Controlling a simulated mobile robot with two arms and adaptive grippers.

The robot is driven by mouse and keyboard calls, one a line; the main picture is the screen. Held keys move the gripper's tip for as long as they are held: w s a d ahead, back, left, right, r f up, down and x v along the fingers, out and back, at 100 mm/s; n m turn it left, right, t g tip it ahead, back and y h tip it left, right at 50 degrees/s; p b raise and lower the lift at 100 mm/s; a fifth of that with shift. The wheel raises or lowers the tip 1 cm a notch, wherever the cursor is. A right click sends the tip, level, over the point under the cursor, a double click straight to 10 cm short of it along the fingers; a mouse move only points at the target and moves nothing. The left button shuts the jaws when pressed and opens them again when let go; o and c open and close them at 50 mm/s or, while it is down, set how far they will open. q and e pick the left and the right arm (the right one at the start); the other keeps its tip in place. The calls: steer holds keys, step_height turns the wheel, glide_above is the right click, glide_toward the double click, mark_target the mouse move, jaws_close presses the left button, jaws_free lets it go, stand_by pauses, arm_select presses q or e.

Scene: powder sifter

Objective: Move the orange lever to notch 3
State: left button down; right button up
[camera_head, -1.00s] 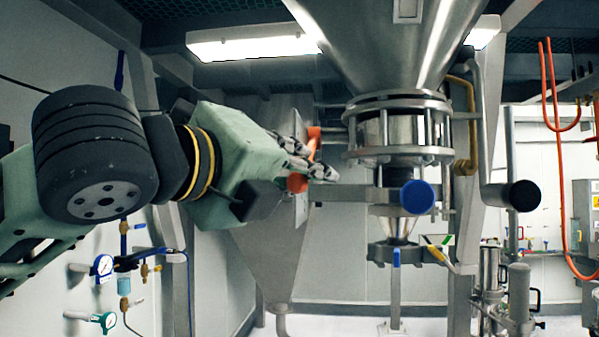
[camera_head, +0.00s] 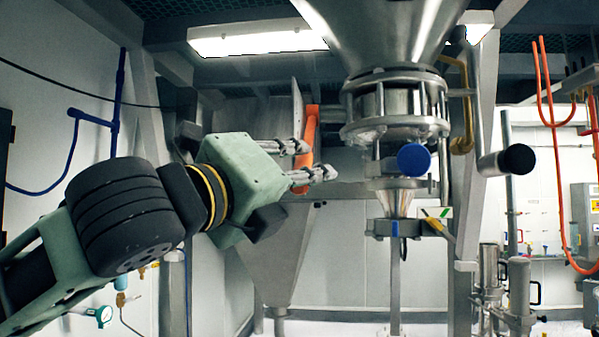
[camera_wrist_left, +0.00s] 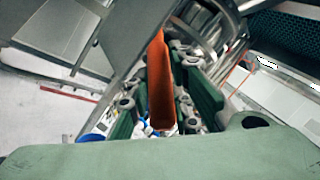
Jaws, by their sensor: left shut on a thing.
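The orange lever (camera_head: 310,125) stands roughly upright beside a grey metal plate (camera_head: 297,110), left of the steel sifter body. My left gripper (camera_head: 314,160) comes in from the left, with one finger above and left of the other, and is shut around the lever's lower part. In the left wrist view the orange lever (camera_wrist_left: 160,90) runs between the two green-padded fingers (camera_wrist_left: 160,100). The notches and their numbers cannot be made out. My right gripper is not in view.
The steel hopper and sifter (camera_head: 395,105) stand right of the gripper. A blue-ended handle (camera_head: 414,158) and a black-ended bar (camera_head: 516,158) stick out nearby. Orange hoses (camera_head: 546,120) hang at the far right. A steel chute (camera_head: 275,250) is below the gripper.

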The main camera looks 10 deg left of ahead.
arm_select(q)
steer(key=shift+w+f, duration=0.1)
steer(key=c, duration=1.6)
jaws_free()
steer(key=shift+w+d, duration=0.1)
